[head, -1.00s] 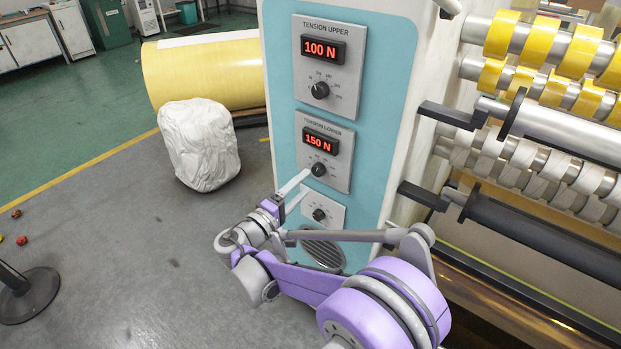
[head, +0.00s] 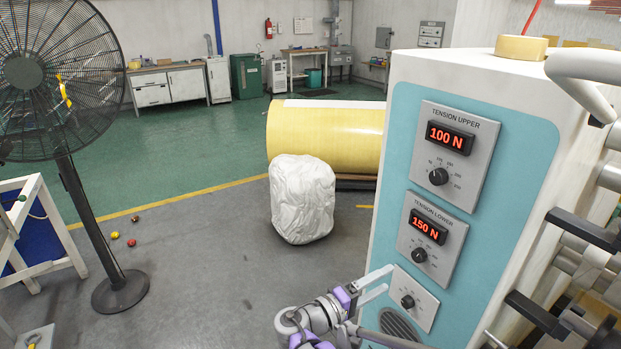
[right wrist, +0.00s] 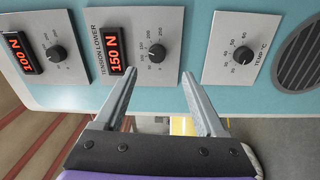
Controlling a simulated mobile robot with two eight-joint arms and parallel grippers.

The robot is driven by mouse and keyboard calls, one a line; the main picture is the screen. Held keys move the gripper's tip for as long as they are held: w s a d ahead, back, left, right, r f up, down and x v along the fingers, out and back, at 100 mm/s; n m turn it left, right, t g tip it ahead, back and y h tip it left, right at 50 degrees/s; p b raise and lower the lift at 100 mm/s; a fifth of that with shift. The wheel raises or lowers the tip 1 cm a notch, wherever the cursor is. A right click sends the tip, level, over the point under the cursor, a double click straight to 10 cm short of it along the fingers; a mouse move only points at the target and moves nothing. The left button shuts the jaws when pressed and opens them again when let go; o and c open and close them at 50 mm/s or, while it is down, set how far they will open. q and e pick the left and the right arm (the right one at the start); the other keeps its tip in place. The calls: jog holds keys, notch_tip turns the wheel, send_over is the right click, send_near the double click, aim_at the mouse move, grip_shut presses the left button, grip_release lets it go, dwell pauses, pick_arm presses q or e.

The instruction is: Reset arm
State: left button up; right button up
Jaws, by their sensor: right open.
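My right arm comes in at the bottom of the head view, and its right gripper (head: 376,283) is in front of the machine's blue panel. In the right wrist view the right gripper (right wrist: 160,85) is open, its fingers apart with nothing between them. The lower tension knob (head: 418,255) and its display, reading 150 N, are close above the gripper. The upper tension knob (head: 438,176) sits higher, under a display reading 100 N. A smaller temperature knob (head: 407,301) is just right of the fingers; it also shows in the right wrist view (right wrist: 243,55). My left gripper is out of view.
A white wrapped bundle (head: 303,199) stands on the floor left of the machine, before a large yellow roll (head: 325,137). A black fan (head: 70,170) stands at left near a white frame (head: 40,235). Grey floor between fan and bundle is mostly clear.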

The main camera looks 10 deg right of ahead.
jog(key=s+d+f+g+y+p, duration=0.1)
jog(key=s+d+g+y+p, duration=0.1)
jog(key=s+y, duration=0.3)
jog(key=s+d+f+g+y+p, duration=0.1)
jog(key=s+d+f+y+p, duration=0.15)
jog(key=s, duration=0.55)
jog(key=s+a+m+t+y+p, duration=0.1)
jog(key=s+a+m+y+p, duration=0.2)
jog(key=s+a+y, duration=0.6)
jog(key=shift+s+a+m+p, duration=0.3)
jog(key=shift+s+a+p, duration=0.2)
jog(key=shift+s, duration=0.35)
